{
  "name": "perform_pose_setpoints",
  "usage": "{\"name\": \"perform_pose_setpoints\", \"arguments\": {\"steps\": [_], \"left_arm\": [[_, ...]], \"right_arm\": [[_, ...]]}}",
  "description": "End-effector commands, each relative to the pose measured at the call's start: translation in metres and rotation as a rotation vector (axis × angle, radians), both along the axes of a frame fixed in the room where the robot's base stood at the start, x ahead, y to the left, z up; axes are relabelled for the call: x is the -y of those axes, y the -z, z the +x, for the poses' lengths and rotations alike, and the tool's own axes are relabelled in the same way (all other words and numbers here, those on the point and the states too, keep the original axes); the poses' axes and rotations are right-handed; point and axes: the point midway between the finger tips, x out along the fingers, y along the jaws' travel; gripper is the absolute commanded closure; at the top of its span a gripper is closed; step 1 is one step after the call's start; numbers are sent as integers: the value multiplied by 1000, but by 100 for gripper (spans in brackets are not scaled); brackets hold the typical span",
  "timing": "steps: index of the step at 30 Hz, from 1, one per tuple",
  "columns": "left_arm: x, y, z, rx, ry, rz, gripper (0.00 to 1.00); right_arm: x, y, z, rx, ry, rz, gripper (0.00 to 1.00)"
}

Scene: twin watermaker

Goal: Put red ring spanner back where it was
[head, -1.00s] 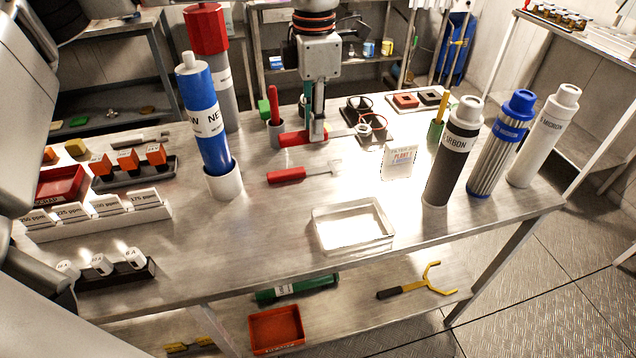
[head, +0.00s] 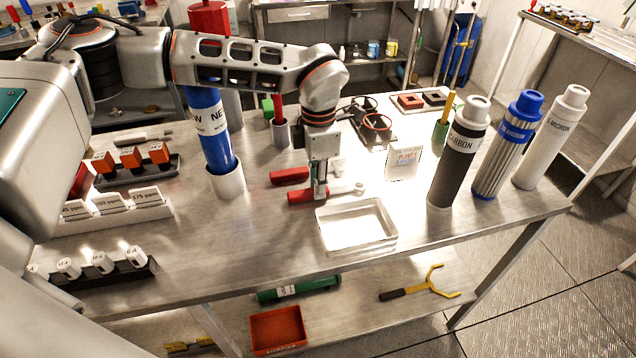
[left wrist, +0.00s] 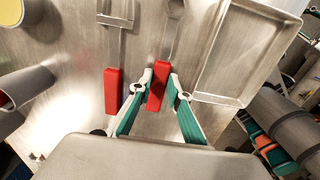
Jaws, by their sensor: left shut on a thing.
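The red ring spanner has a red handle (head: 301,197) and a metal shaft that points right, with its pale end (head: 360,187) just behind the clear tray. My left gripper (head: 320,195) points down and is shut on the spanner; in the left wrist view the red handle (left wrist: 157,88) sits between its fingers (left wrist: 161,84). The spanner is low over the table or touching it; I cannot tell which. A second red-handled tool (head: 289,174) lies behind it, roughly parallel, and also shows in the left wrist view (left wrist: 114,92). My right gripper is not in view.
The clear tray (head: 360,246) is close in front of the spanner. Bare table (head: 265,225) lies left of the tray.

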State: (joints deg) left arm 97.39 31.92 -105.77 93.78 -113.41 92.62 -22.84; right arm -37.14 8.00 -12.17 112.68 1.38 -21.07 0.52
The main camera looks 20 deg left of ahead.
Motion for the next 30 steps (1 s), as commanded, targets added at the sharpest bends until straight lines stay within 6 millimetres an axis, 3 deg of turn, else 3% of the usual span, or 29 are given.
{"name": "perform_pose_setpoints", "arguments": {"steps": [6, 7, 9, 22, 30], "left_arm": [[1, 3, 0, 2, 1, -1, 100], [0, 4, 0, 1, 1, -1, 80], [0, 4, 0, 1, 1, -1, 66], [0, -4, 1, 3, 0, -1, 66], [0, -51, 2, 6, 0, -2, 66]], "right_arm": [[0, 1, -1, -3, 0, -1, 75], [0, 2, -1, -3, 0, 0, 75], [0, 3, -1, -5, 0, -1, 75], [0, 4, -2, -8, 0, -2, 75], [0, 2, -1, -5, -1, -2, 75]]}}
